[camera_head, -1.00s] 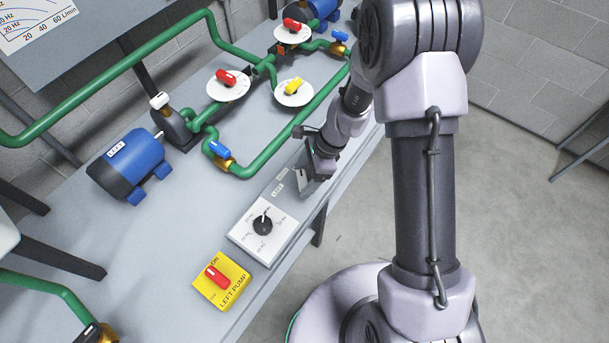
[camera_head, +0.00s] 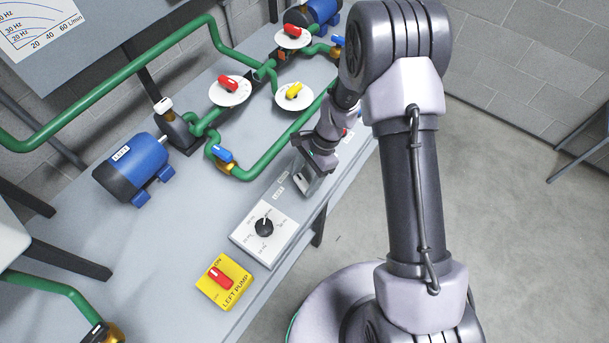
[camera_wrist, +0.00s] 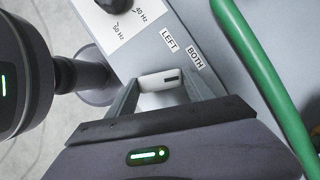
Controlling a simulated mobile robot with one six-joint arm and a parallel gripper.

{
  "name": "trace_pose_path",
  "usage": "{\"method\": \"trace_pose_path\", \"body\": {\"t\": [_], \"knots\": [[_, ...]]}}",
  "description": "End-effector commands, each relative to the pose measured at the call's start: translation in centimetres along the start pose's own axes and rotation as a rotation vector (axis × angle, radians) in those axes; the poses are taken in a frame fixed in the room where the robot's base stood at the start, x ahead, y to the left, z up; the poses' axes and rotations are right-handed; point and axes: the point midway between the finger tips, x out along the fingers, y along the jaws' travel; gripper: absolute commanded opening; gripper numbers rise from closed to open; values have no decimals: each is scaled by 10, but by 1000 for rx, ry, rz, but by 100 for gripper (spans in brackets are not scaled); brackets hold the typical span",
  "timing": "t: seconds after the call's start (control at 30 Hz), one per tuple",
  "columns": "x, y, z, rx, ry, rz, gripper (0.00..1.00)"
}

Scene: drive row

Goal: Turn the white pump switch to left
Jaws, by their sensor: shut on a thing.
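The white pump switch (camera_wrist: 160,81) is a small white lever with a dark mark, seen between my gripper's fingers in the wrist view. My gripper (camera_wrist: 163,86) is shut on it, one finger on each side. The LEFT label (camera_wrist: 169,40) and the BOTH label (camera_wrist: 195,60) lie just beyond the switch on the panel. In the head view my gripper (camera_head: 305,176) is at the front edge of the bench, past the black-knob panel. The switch's base is mostly hidden by the fingers.
A white panel with a black dial (camera_head: 264,227) and a yellow plate with a red switch (camera_head: 221,278) lie nearer along the bench. A green pipe (camera_wrist: 265,75) runs close to the right of my gripper. Valves and blue motors (camera_head: 134,167) stand behind. Open floor is at right.

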Motion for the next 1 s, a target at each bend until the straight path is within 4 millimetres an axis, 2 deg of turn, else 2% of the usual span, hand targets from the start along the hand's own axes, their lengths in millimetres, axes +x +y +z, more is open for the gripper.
{"method": "trace_pose_path", "body": {"t": [1.0], "knots": [[0,-5,3,-864,0,358,20]]}}
